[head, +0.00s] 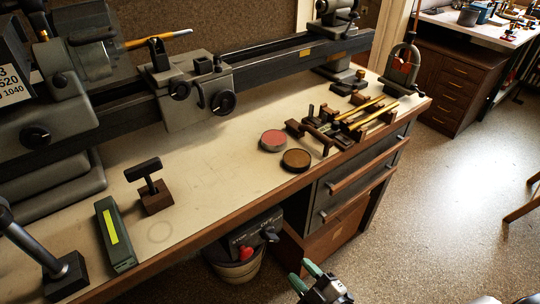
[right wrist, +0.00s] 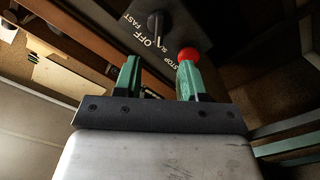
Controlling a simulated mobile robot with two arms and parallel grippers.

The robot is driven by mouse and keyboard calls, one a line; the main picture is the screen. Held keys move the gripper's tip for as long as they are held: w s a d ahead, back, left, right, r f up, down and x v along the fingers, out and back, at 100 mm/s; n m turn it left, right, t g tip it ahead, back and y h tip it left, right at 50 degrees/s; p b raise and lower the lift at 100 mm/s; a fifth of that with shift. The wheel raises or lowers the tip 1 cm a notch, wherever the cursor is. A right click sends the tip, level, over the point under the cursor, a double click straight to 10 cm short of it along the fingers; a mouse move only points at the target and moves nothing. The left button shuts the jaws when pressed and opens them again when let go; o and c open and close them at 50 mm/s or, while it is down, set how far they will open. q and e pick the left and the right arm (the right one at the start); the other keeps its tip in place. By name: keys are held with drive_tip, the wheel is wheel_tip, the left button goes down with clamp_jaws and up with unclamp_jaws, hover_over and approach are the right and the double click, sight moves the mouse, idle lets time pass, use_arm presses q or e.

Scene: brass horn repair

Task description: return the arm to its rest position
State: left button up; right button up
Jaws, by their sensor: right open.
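My right gripper (head: 314,278) shows at the bottom of the head view, in front of the bench's front edge and below its top. Its two green fingers are apart, with nothing between them. In the right wrist view the same gripper (right wrist: 155,75) is open and empty. Behind its fingers there is a dark control panel (right wrist: 205,22) with a black knob and a red stop button (right wrist: 189,55). My left gripper is not in view.
A workbench (head: 215,165) carries a lathe (head: 190,85), two round tins (head: 273,140), a tool rack (head: 345,122) and a green box (head: 115,235). A bucket (head: 235,272) stands below the bench. The floor (head: 455,200) at the right is mostly clear.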

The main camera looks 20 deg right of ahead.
drive_tip(key=shift+f, duration=0.1)
drive_tip(key=s+d+f+m+g+h+p, duration=0.2)
drive_tip(key=s+f+m+g, duration=0.15)
drive_tip(key=f, duration=0.65)
drive_tip(key=s+d+f+m+g+h+p, duration=0.15)
drive_tip(key=s+f+g, duration=0.25)
drive_tip(key=f, duration=0.6)
drive_tip(key=s+d+f+m+g+h+p, duration=0.1)
drive_tip(key=s+f+g, duration=0.3)
drive_tip(key=s, duration=0.6)
drive_tip(key=s+d+f+m+g+h+p, duration=0.1)
drive_tip(key=s+d+f+m+g+p, duration=0.1)
drive_tip(key=s+f, duration=0.5)
drive_tip(key=s+m+g+p, duration=0.1)
drive_tip(key=s+g, duration=0.1)
drive_tip(key=s, duration=0.1)
drive_tip(key=shift+f+m+h, duration=0.15)
drive_tip(key=shift+m+h, duration=0.15)
drive_tip(key=shift+h, duration=0.05)
